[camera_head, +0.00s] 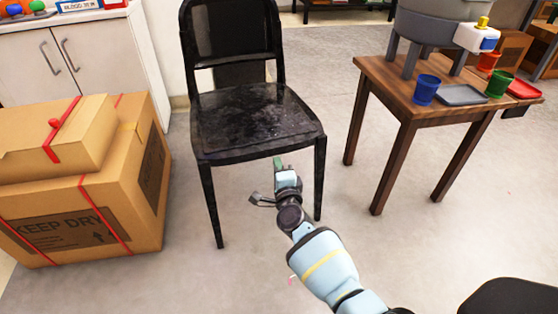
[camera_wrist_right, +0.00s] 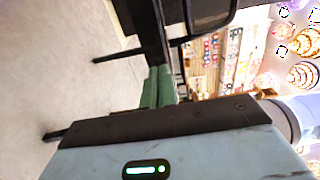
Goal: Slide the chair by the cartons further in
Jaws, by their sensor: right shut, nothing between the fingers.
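The black chair (camera_head: 250,122) stands upright on the grey floor beside the cartons (camera_head: 150,175), its seat front towards me and its backrest on the far side. My right gripper (camera_head: 279,163) is just at the chair's front edge, slightly below the seat. Its green fingers (camera_wrist_right: 158,87) are shut with nothing between them. In the right wrist view the dark chair frame (camera_wrist_right: 150,30) is close past the fingertips; I cannot tell whether they touch it. My left gripper is not in view.
A wooden table (camera_head: 400,92) with a blue cup (camera_head: 425,90), a grey tray (camera_head: 461,95) and a green cup (camera_head: 499,84) stands to the right. A white cabinet (camera_head: 100,60) stands behind the cartons. Floor between chair and table is clear.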

